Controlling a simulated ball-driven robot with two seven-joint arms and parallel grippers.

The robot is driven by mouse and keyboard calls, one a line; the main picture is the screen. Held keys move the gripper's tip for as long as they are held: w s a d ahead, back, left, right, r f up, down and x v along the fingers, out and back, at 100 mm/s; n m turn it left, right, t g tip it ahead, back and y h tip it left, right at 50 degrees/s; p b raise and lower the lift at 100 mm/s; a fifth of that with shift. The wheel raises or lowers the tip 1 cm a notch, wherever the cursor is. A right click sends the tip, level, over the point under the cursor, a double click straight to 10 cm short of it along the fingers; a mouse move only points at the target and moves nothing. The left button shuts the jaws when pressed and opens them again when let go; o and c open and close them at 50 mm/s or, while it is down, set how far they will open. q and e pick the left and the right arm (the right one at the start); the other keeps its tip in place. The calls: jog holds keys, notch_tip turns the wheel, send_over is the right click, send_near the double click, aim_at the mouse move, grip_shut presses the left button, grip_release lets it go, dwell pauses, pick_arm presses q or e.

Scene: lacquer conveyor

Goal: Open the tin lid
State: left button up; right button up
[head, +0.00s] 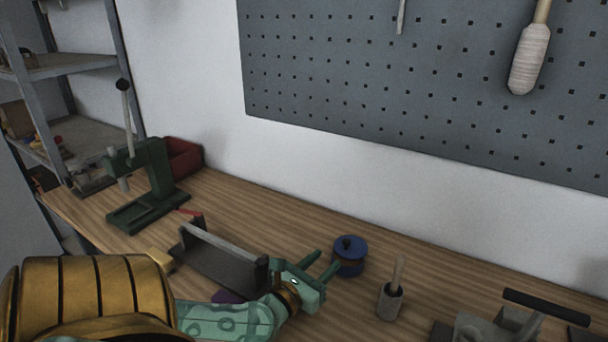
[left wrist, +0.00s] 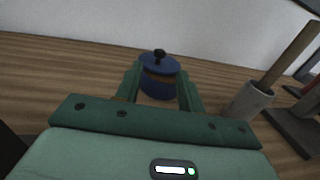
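The tin is a small round blue pot (head: 348,265) on the wooden bench, with a blue lid (head: 349,247) and a dark knob on top. The lid sits on the tin. My left gripper (head: 326,267) is green and open, with its fingers pointing at the tin from the left. In the left wrist view the tin (left wrist: 158,84) stands ahead, between and beyond the two spread fingertips (left wrist: 160,80); a brownish band shows below its lid (left wrist: 159,64). I cannot tell whether a finger touches it. My right gripper is not in view.
A grey cup with a wooden handle (head: 390,302) stands right of the tin. A clamp-like metal tool (head: 500,322) is at lower right. A dark mitre-box-like block (head: 215,262) lies left, near a green press (head: 150,185) and red bin (head: 182,158). Bench behind the tin is clear.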

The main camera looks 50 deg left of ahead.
pick_arm(q)
jog(key=v, duration=0.6)
jog(key=shift+s+p, duration=0.15)
jog(key=shift+p, duration=0.2)
jog(key=shift+c, duration=0.3)
